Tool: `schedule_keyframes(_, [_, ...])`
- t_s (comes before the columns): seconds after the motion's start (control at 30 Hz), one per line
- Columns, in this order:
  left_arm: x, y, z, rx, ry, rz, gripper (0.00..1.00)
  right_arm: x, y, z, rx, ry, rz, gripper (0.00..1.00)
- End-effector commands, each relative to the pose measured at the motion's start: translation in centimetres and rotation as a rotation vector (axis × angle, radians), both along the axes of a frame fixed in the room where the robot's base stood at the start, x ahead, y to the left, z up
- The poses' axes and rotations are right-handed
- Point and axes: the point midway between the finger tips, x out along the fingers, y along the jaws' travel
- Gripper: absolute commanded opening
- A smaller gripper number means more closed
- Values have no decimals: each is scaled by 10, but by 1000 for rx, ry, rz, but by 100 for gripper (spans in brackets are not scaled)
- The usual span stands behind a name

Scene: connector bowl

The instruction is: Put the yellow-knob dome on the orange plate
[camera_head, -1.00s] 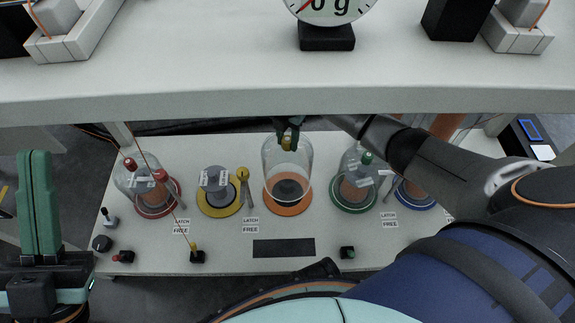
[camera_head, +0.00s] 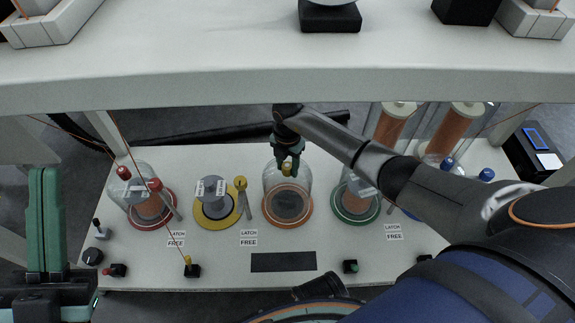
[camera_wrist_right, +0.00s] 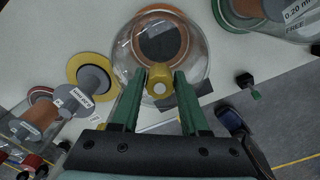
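The clear dome (camera_head: 273,184) with a yellow knob (camera_head: 287,169) stands upright over the orange plate (camera_head: 270,217). Its lower edge looks level with the plate's ring; a small gap cannot be ruled out. My right gripper (camera_head: 287,163) is above it, with its green fingers on both sides of the knob. In the right wrist view the knob (camera_wrist_right: 160,82) sits between the fingertips, which appear to press on it. The dome (camera_wrist_right: 199,52) and orange plate (camera_wrist_right: 181,28) also show there. My left gripper (camera_head: 46,172) is empty, its fingers together, at the far left.
A yellow plate (camera_head: 202,223) with a grey cylinder stands left of the orange one. A red-knob dome on a red plate (camera_head: 132,222) is further left, a green plate (camera_head: 342,216) to the right. A shelf (camera_head: 230,75) overhangs the bench. Small knobs line its front.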

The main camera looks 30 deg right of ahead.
Motion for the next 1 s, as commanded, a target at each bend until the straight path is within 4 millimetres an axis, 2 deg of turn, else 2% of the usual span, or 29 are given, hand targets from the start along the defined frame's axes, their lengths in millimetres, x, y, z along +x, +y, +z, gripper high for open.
schedule_keyframes(0.03, [0,0,0,1,0,0,0,0,0,0,0,0,0,51])
schedule_keyframes(0.2, [0,0,0,5,-1,-1,0,0,0,1,0,0,-1,69])
schedule_keyframes(0.43, [0,1,0,9,-3,1,0,0,0,1,0,0,-1,69])
schedule_keyframes(0.53, [0,1,5,7,-2,0,0,0,0,8,0,-1,0,69])
schedule_keyframes(0.67, [-1,2,18,-2,-2,-4,0,1,-1,31,-1,-4,-1,69])
schedule_keyframes(1.0, [-3,6,54,-30,-15,-18,0,1,-1,102,-1,-2,1,69])
